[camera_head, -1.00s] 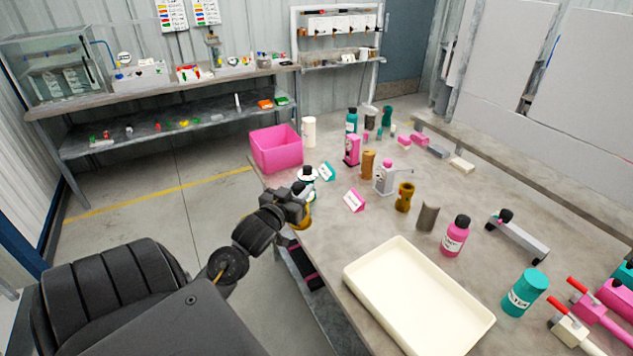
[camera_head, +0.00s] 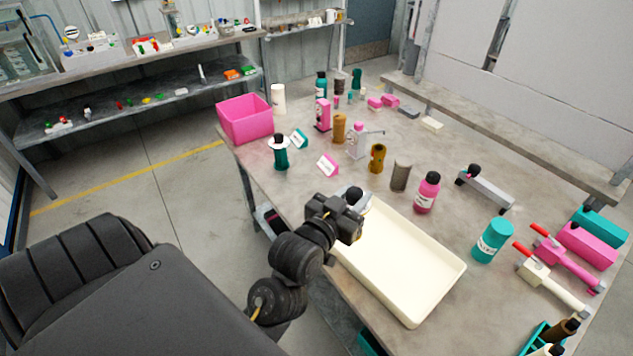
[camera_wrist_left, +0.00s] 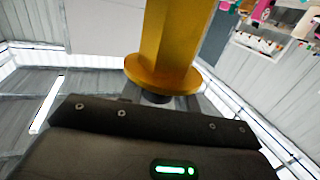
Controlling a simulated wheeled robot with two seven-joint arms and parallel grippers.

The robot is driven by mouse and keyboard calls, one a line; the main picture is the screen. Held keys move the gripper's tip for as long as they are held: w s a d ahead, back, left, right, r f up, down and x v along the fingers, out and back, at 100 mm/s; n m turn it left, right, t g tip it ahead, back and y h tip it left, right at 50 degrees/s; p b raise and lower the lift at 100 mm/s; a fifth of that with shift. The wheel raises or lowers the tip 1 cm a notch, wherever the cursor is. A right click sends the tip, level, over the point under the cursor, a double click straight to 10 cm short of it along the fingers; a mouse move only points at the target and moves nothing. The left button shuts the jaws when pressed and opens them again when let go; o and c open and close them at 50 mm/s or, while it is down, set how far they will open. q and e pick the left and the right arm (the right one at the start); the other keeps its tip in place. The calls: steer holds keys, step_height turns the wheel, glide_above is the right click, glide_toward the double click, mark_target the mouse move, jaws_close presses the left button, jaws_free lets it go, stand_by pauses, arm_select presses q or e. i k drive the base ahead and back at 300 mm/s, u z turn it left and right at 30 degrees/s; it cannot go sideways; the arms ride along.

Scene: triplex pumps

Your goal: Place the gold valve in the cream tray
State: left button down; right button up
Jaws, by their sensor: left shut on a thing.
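The gold valve (camera_wrist_left: 172,45) fills the upper middle of the left wrist view. It has a thick gold body with a round flange at its lower end. My left gripper (camera_head: 350,208) is shut on it. In the head view the gripper hangs over the far left corner of the cream tray (camera_head: 412,318), and it hides the valve there. The cream tray is shallow and rectangular and lies on the table; the part of its floor that shows is empty. My right gripper is out of view.
A pink bottle (camera_head: 427,193) and a teal canister (camera_head: 492,241) stand beyond the tray. A gold-brown fitting (camera_head: 377,158) and a grey cylinder (camera_head: 400,176) stand behind it. A teal bottle (camera_head: 280,153) and pink bin (camera_head: 246,118) are farther left.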

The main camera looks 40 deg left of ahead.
mark_target(405, 284)
steer(key=u, duration=0.75)
steer(key=k, duration=1.1)
steer(key=z, duration=1.45)
steer(key=i, duration=0.5)
steer(key=u, duration=0.1)
